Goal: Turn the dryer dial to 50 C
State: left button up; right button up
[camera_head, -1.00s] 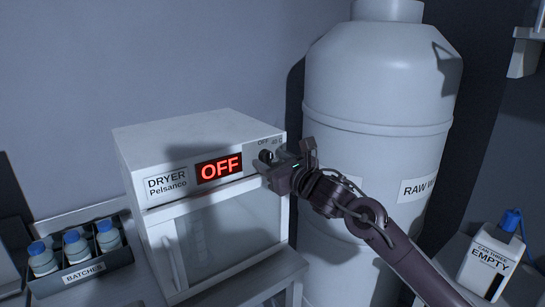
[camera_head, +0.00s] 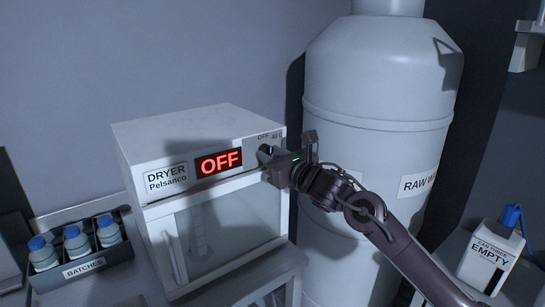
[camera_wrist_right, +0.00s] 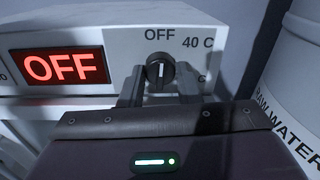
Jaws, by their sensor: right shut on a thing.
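The white dryer (camera_head: 185,130) stands on a bench, its red display (camera_head: 219,162) reading OFF. The black dial (camera_wrist_right: 160,72) is at the right of its front panel, with its white mark pointing up toward the OFF label. A 40 C label (camera_wrist_right: 198,42) sits up and right of the dial; a further label lower right is partly hidden by a finger. My right gripper (camera_head: 268,158) is at the dial. In the right wrist view its two fingers (camera_wrist_right: 160,85) stand either side of the dial, shut on it. In the head view the gripper mostly hides the dial. My left gripper is not in view.
A large white raw water tank (camera_head: 375,120) stands close to the right of the dryer. A tray of blue-capped bottles (camera_head: 85,268) marked BATCHES is at the left. A white can (camera_head: 490,260) marked EMPTY is at the far right.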

jog(key=m+b, duration=0.2)
jog(key=m, duration=0.4)
jog(key=shift+m, duration=0.3)
jog(key=m, duration=0.2)
jog(key=shift+m+g, duration=0.3)
jog(key=m, duration=0.4)
jog(key=shift+m, duration=0.3)
jog(key=m+p, duration=0.1)
jog(key=m, duration=0.3)
jog(key=shift+m, duration=0.4)
jog(key=shift+m+p, duration=0.3)
jog(key=o, duration=1)
